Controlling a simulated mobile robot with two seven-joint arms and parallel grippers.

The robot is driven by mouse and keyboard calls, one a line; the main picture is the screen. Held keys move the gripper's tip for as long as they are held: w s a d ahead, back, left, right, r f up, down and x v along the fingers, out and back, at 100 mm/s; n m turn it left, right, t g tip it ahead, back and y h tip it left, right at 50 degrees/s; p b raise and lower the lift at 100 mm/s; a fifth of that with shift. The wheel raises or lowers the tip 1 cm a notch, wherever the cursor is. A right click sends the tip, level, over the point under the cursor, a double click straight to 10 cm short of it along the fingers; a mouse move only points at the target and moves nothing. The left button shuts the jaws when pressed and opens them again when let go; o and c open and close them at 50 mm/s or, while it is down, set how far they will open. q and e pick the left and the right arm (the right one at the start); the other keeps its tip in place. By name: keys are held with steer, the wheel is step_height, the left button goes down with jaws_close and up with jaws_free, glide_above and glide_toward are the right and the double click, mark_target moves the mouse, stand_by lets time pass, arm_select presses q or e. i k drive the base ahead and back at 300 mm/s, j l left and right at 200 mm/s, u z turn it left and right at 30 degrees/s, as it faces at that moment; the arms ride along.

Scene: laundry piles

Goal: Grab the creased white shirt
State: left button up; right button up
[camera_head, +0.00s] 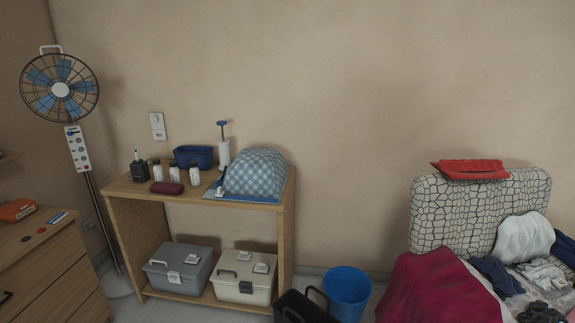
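A plain white item (522,238) leans against the patterned backrest at the right; I cannot tell whether it is a shirt or a pillow. A creased pale grey-white cloth (543,275) lies just below it in a pile of clothes, with dark blue garments beside it. The pile is cut off by the right and bottom picture edges, so part of it is hidden. Neither of my grippers shows in the head view.
A crimson cloth (440,292) drapes over the seat's front left. A red folded item (470,168) lies on the backrest (450,212). A blue bin (347,294) stands left of the seat, beside a black container (300,308). A wooden shelf (282,245) and a fan (60,88) stand farther left.

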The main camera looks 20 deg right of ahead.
mark_target(544, 278)
steer(key=k+l, duration=0.1)
steer(key=l, duration=0.55)
steer(key=k+l, duration=0.1)
steer(key=l, duration=1.15)
steer(key=k+l, duration=0.15)
steer(key=l, duration=0.5)
steer(key=k+l, duration=0.1)
steer(key=l, duration=0.55)
steer(key=k+l, duration=0.1)
steer(key=l, duration=0.55)
steer(key=k+l, duration=0.1)
steer(key=l, duration=0.55)
